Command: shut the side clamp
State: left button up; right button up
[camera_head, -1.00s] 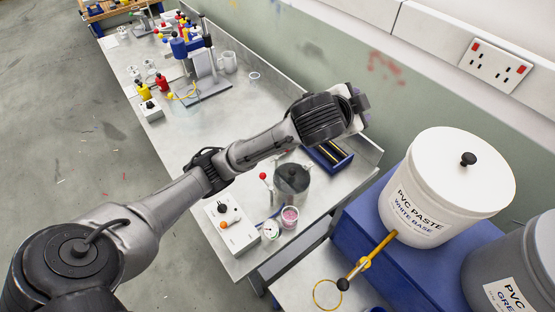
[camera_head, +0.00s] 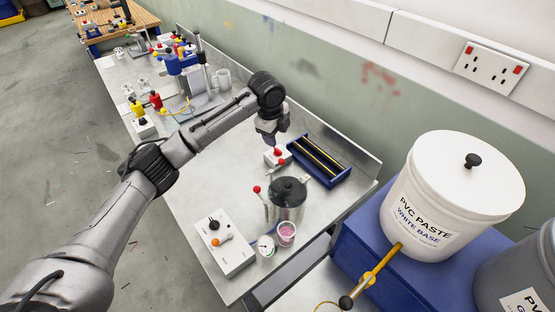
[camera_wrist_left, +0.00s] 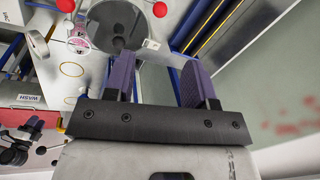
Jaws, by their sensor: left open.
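The pot (camera_head: 287,205) is a metal vessel with a black lid and knob, standing on the bench. A red-balled lever (camera_head: 257,189) rises at its left side, and another red knob (camera_head: 278,152) shows behind it, near a small white box. I cannot tell which is the side clamp or how far it is shut. My left gripper (camera_head: 271,139) points down above and behind the pot, apart from it. In the left wrist view its two purple fingers (camera_wrist_left: 155,62) are spread and empty; the dark lid (camera_wrist_left: 116,25) and red balls (camera_wrist_left: 160,9) lie beyond them.
A blue tray with dark rails (camera_head: 320,160) lies right of the gripper. A white switch box (camera_head: 225,242), a gauge (camera_head: 266,246) and a pink cup (camera_head: 287,233) stand before the pot. A white paste bucket (camera_head: 455,195) stands at right. The bench's middle is fairly clear.

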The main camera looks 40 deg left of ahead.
aim_at(281, 160)
pick_arm(q)
jog(key=shift+m, duration=0.6)
jog(key=w+f, duration=0.1)
jog(key=f, duration=0.3)
jog(key=f+b, duration=0.1)
jog(key=f, duration=0.4)
jog(key=w+f, duration=0.1)
jog(key=f, duration=0.3)
jog(key=shift+w+f, duration=0.3)
jog(key=shift+c, duration=0.5)
